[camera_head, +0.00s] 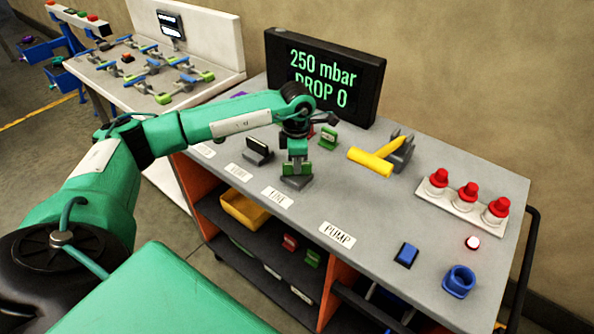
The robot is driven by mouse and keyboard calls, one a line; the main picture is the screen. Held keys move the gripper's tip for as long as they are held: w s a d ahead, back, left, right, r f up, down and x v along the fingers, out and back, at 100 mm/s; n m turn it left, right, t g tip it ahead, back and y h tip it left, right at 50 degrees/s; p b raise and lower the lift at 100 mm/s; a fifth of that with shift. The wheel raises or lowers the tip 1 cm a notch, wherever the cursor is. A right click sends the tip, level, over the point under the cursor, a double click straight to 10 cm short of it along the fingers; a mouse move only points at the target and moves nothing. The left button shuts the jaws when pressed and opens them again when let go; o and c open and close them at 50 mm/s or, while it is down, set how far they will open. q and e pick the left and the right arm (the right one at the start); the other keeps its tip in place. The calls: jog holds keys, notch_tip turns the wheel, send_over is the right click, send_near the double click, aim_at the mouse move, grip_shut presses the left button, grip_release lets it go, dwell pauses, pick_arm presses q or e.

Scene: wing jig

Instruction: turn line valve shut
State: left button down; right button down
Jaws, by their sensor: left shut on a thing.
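The line valve (297,183) is on the grey bench top, just behind the label LINE (277,197). Only its dark grey base shows clearly. My left gripper (297,170) points straight down over it and is shut on its handle, which the fingers hide. I cannot tell which way the handle is turned. A black display (325,78) at the back of the bench reads "250 mbar DROP 0" in green. My right gripper is not in view.
Another valve (258,150) stands left of my gripper, and a green block (328,138) stands behind it. To the right are a yellow tool (371,162), red-topped pieces on a white strip (460,207), a blue block (406,254) and a blue cup (459,281). The bench top (360,205) near PUMP is clear.

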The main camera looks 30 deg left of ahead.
pick_arm(q)
jog(key=shift+f+m+b, duration=0.15)
jog(key=shift+m+b, duration=0.65)
jog(key=shift+m, duration=0.1)
jog(key=m+b, duration=0.3)
jog(key=shift+m, duration=0.3)
jog(key=shift+r+m+b, duration=0.25)
jog(key=shift+m+b, duration=0.65)
jog(key=shift+m, duration=0.5)
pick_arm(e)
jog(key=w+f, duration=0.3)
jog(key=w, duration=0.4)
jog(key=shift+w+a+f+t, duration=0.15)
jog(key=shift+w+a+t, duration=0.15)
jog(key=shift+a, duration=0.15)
pick_arm(q)
jog(key=c, duration=1.4)
grip_release()
jog(key=shift+c, duration=0.2)
